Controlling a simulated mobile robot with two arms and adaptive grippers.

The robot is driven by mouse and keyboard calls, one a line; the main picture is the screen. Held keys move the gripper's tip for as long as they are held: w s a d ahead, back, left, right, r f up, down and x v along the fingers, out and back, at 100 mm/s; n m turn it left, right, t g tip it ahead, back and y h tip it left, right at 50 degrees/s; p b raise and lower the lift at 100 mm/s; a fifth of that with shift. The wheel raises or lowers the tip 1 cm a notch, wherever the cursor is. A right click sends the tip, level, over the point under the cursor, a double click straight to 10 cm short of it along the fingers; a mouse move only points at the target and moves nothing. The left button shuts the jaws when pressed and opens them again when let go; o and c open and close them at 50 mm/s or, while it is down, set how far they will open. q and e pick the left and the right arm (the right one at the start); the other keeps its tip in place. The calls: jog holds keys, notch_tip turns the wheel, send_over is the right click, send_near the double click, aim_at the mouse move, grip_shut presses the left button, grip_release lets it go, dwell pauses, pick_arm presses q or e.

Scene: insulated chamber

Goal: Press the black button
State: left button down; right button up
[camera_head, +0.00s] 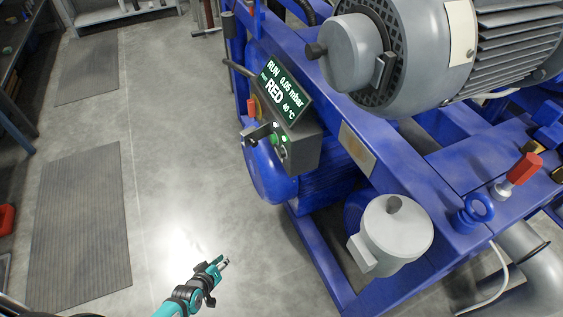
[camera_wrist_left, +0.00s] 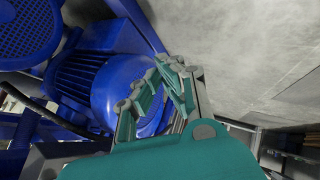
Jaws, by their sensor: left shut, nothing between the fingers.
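A grey control box (camera_head: 297,150) with a lit display (camera_head: 285,92) is fixed to the blue machine. The display reads RUN, 0.05 mbar, RED and 40 °C. A green button (camera_head: 274,139) and small pale and dark controls show on the box's front, seen at a steep angle. I cannot tell for sure which of them is the black button. My left gripper (camera_head: 223,261) is shut and empty, over the floor, below and left of the box in the picture and apart from it. Its fingers also show in the left wrist view (camera_wrist_left: 176,66). My right gripper is out of view.
The blue machine frame (camera_head: 318,262) carries a large grey motor (camera_head: 430,50) and a grey cylinder (camera_head: 395,235). A blue ribbed motor (camera_wrist_left: 95,85) fills the left wrist view's left side. Open floor (camera_head: 190,130) and dark mats (camera_head: 80,220) lie left.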

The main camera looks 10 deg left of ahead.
aim_at(282, 153)
pick_arm(q)
jog(key=w+d+r+n+t+h+b, duration=0.1)
jog(key=w+r+n+t+b, duration=0.6)
jog(key=w+r, duration=0.75)
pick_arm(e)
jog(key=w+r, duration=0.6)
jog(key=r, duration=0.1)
pick_arm(q)
notch_tip(282, 153, up, 14)
jog(key=w+d+n+t+h+b, duration=0.1)
jog(key=w+d+n+t+b, duration=0.1)
jog(key=n+b, duration=0.4)
jog(key=shift+d+n+t+h, duration=0.2)
jog(key=shift+n+t+h, duration=0.2)
jog(key=shift+n+t, duration=0.6)
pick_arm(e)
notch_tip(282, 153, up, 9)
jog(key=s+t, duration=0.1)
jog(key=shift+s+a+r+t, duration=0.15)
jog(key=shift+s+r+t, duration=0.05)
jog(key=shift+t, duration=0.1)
pick_arm(q)
jog(key=shift+w+r, duration=0.1)
jog(key=w+d, duration=0.5)
jog(key=d, duration=0.2)
jog(key=shift+d+p, duration=0.15)
jog(key=shift+p, duration=0.3)
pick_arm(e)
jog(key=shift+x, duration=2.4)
